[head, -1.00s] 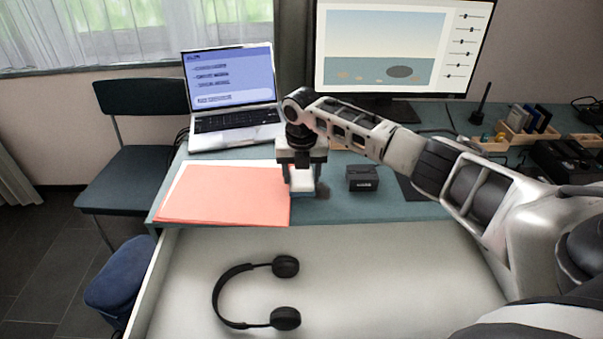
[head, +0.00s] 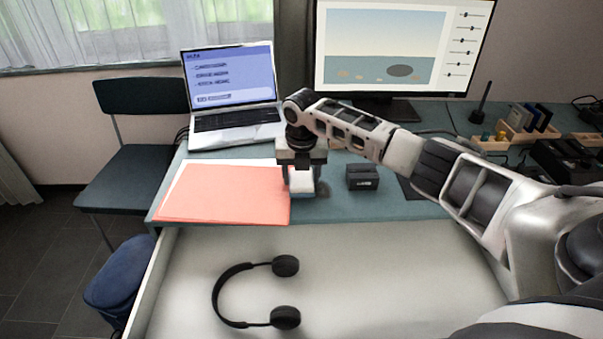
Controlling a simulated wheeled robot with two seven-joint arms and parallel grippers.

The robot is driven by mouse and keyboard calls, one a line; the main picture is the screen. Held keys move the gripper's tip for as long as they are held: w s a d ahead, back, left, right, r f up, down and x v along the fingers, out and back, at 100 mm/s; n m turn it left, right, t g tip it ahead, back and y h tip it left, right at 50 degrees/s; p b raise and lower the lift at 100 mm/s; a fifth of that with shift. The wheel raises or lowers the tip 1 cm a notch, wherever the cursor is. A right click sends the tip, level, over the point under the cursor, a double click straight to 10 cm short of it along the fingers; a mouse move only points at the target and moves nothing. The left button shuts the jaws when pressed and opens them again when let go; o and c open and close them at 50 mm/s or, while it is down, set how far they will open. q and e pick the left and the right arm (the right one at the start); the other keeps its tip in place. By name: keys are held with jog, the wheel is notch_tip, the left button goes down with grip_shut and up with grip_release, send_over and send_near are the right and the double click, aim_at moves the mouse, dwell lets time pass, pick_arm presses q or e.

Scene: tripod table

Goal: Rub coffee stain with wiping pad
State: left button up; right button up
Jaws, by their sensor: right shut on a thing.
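My right gripper (head: 301,174) is shut on the wiping pad (head: 301,184), a small white block with a bluish lower edge. It holds the pad down at the teal desk top, just right of the salmon-coloured folder; I cannot tell whether the pad presses on the surface. A dark patch that looks like the coffee stain (head: 322,189) shows on the desk at the pad's right side. The pad and gripper may hide part of it. My left gripper is not in view.
The salmon folder (head: 225,193) lies left of the pad, with a laptop (head: 235,122) behind it. A small black box (head: 362,177) stands close on the right. A monitor (head: 400,45) stands behind my arm. Headphones (head: 285,318) lie on the pale surface in front.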

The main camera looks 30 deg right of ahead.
jog(key=shift+f, duration=0.35)
